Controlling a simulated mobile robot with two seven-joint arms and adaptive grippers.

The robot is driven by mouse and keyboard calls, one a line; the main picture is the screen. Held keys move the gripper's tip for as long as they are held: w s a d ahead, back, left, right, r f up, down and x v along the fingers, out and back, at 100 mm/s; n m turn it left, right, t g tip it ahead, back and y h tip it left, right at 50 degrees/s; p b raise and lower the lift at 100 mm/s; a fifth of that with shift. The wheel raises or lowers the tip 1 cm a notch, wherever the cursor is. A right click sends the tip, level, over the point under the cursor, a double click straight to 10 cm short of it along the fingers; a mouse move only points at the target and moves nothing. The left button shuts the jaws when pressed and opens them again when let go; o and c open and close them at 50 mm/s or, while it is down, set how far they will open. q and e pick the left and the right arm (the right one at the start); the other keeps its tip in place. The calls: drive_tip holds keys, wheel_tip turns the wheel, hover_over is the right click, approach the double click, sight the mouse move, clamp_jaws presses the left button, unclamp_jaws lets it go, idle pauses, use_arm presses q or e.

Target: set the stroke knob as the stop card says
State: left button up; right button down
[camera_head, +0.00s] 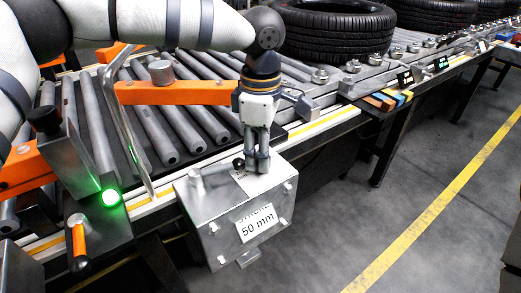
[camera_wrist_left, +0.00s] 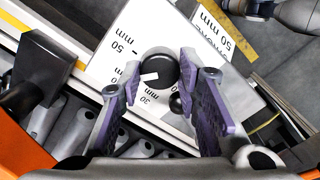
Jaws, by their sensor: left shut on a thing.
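The stroke box (camera_head: 240,205) is a grey metal block at the front edge of the conveyor. Its front bears the stop card (camera_head: 257,224), which reads 50 mm; the card also shows in the left wrist view (camera_wrist_left: 215,28). My left gripper (camera_head: 258,165) points down at the box top, with its fingers shut on the black stroke knob (camera_wrist_left: 160,64). The knob's white pointer is turned to the lower left, between the 50 mm and 30 mm labels on the white scale (camera_wrist_left: 112,62); the exact reading is unclear. My right gripper is not in view.
A roller conveyor (camera_head: 190,130) runs behind the box, with an orange bar (camera_head: 175,93) across it. Tyres (camera_head: 338,32) lie at the back. A green lamp (camera_head: 111,197) and an orange handle (camera_head: 78,240) are at left. The floor to the right is clear.

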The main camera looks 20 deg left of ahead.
use_arm(q)
drive_tip(key=o, duration=1.1)
drive_tip(key=shift+o, duration=0.2)
wheel_tip(320, 180, up, 12)
